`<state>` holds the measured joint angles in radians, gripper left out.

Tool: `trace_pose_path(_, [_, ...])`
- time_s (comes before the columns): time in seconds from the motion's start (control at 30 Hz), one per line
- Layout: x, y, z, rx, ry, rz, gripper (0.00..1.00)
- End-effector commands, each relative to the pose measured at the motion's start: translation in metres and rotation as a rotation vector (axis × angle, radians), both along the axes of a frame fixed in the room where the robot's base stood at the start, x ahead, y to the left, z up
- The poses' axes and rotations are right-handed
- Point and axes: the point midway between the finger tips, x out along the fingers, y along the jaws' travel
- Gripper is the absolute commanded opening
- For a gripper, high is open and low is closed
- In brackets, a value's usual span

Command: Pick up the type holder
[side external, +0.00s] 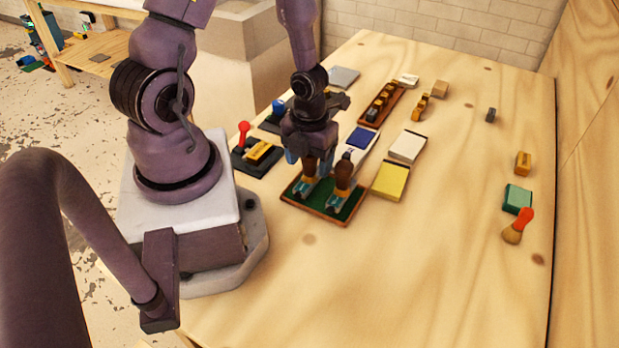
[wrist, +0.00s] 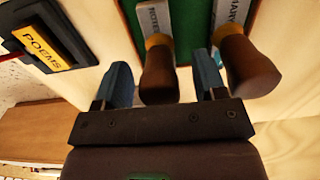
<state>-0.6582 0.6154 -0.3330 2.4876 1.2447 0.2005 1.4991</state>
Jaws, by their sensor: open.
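Two type holders with brown wooden handles, brass collars and grey lettered ends lie side by side on a green tray with a brown rim (side external: 315,216). In the wrist view, the left type holder (wrist: 158,78) has its handle between my gripper's blue fingers, with a gap on both sides. The right type holder (wrist: 250,66) lies just outside the right finger. My gripper (wrist: 161,62) is open and holds nothing. In the side view, my gripper (side external: 308,160) is low over the tray, around the left handle. Their lettering is only partly readable.
A dark stamp block with a yellow "POEMS" plate (wrist: 40,44) stands left of the tray; a red-knobbed piece (side external: 243,133) is beside it. A yellow pad (side external: 390,181) and a white pad (side external: 407,146) lie to the right.

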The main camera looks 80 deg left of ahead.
Motion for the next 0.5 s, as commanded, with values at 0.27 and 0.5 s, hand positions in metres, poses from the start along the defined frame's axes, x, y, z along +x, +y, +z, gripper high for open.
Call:
trace_pose_path(0.27, [0.0001,0.0001,-0.0001,0.0,0.0,0.001,0.49])
trace_pose_path(0.5, [0.0,0.0001,0.0,0.0,0.0,0.0,0.0])
